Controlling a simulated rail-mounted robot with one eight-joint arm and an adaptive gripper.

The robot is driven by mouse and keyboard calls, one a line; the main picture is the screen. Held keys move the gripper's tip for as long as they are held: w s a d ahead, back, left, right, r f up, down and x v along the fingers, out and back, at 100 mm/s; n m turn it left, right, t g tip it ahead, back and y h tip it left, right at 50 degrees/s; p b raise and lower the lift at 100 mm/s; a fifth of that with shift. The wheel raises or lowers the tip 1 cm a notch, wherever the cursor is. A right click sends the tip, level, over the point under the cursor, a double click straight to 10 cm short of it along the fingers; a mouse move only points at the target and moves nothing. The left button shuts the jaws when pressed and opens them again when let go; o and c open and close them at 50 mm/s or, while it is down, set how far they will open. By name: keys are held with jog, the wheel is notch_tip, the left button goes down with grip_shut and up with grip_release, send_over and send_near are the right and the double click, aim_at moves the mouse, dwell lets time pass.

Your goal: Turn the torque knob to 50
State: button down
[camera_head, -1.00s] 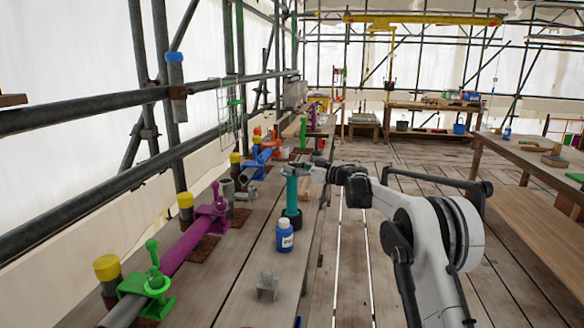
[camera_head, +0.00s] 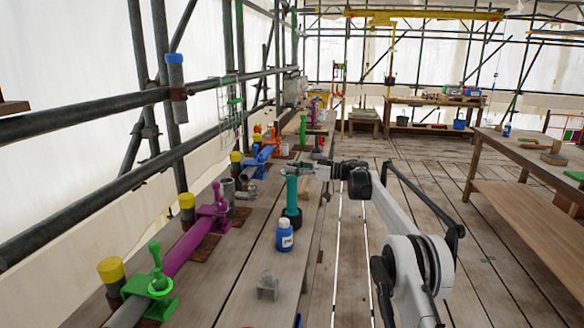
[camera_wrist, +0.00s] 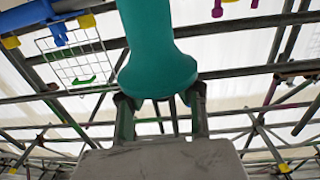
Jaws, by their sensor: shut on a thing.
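A teal upright post (camera_head: 292,190) with a flared top and a dark round base (camera_head: 292,217) stands on the long plank bench at the left. It may be the torque knob; I see no scale or number on it. My gripper (camera_head: 300,170) is at the top of this post. In the wrist view the post's flared end (camera_wrist: 158,70) sits between the two fingers of my gripper (camera_wrist: 160,105), and they are shut on it. The far side of the post is hidden.
A small grey bracket (camera_head: 268,287) is nearer. Green (camera_head: 152,285) and purple (camera_head: 209,212) clamps on tubes line the left side.

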jog(key=shift+g, duration=0.4)
dwell(0.3)
jog(key=c, duration=1.4)
grip_release()
jog(key=d, duration=0.8)
jog(key=s+d, duration=0.1)
jog(key=d, duration=0.3)
jog(key=shift+s, duration=0.1)
